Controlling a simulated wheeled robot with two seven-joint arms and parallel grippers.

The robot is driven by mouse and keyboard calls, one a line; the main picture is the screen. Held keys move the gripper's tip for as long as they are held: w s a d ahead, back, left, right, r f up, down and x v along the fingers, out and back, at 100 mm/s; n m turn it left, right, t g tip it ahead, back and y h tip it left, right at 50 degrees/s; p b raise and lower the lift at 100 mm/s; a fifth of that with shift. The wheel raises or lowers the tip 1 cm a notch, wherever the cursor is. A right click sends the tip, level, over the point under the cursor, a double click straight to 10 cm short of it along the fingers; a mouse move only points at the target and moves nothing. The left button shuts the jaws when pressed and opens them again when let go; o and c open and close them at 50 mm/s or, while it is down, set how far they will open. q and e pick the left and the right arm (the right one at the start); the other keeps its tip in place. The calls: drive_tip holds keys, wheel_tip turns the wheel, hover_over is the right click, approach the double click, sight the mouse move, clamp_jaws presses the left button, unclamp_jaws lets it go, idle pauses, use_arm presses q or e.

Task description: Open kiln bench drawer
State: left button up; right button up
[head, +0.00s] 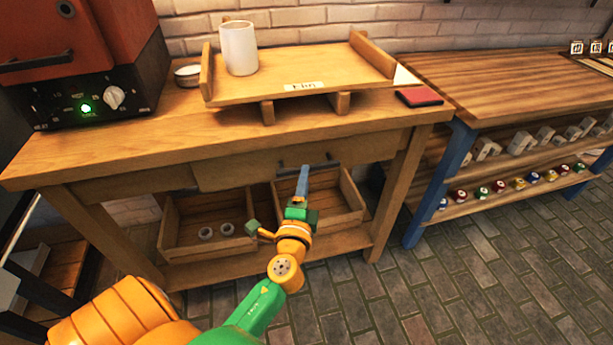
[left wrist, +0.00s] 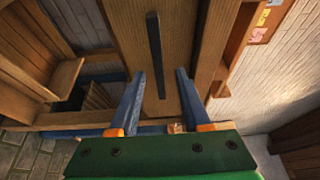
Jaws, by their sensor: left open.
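The kiln bench drawer (head: 235,173) has a plain wooden front under the bench top. Its dark bar handle (head: 290,164) is partly hidden behind my gripper in the head view. I cannot tell whether the drawer stands slightly out. My left gripper (head: 304,178) is in front of the drawer at handle height, its blue fingers pointing at the front. In the left wrist view the dark handle (left wrist: 154,45) runs lengthwise on the drawer front (left wrist: 127,30), and its near end lies between the open fingers (left wrist: 160,76). Contact is not visible. My right gripper is not in view.
A red kiln (head: 60,40) with a control panel stands on the bench top (head: 150,140) at left. A wooden tray stand (head: 290,75) holds a white cup (head: 239,48). Open crates (head: 185,235) sit on the shelf below the drawer. A second table (head: 500,80) stands at right.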

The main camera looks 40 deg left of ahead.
use_arm(q)
drive_tip(key=x, duration=0.5)
drive_tip(key=shift+w+d+f, duration=0.1)
clamp_jaws()
idle(1.2)
